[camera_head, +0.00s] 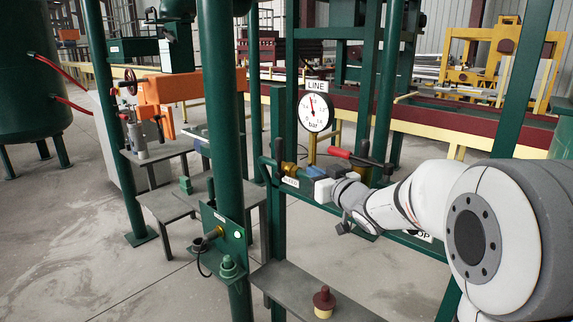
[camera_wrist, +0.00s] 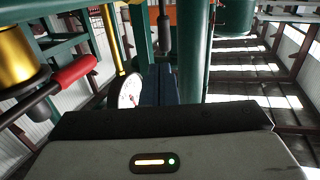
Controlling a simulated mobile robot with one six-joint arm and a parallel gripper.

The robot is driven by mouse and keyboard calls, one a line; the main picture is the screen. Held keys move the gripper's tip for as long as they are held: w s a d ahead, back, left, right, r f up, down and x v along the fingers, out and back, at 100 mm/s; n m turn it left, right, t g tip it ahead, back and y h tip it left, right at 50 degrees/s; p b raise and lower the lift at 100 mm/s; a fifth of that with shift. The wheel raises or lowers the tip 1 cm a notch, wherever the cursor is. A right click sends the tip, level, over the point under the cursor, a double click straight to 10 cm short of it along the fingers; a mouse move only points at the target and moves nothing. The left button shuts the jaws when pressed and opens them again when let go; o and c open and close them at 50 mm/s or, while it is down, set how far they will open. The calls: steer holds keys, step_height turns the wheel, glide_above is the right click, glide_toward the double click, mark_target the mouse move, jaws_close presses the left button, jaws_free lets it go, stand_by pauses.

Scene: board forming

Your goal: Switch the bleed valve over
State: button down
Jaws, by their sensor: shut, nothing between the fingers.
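A lever with a red grip (camera_head: 340,153) and a dark bar stands beside the round LINE gauge (camera_head: 316,112), just above and behind my gripper (camera_head: 307,178) in the head view. A small brass fitting (camera_head: 289,169) shows left of my gripper, above a partly covered label (camera_head: 291,182). In the wrist view the red grip (camera_wrist: 75,70) is at the left, by a large brass part (camera_wrist: 22,55), with the gauge (camera_wrist: 128,92) beyond. My gripper is shut and empty.
Green posts (camera_head: 222,130) stand left of my gripper. A grey ledge (camera_head: 300,290) with a red knob (camera_head: 324,298) lies below.

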mark_target(281, 151)
steer(key=shift+y, duration=0.3)
steer(key=p+x, duration=0.2)
steer(key=x, duration=1.2)
steer(key=shift+a+p, duration=0.3)
steer(key=shift+p, duration=0.1)
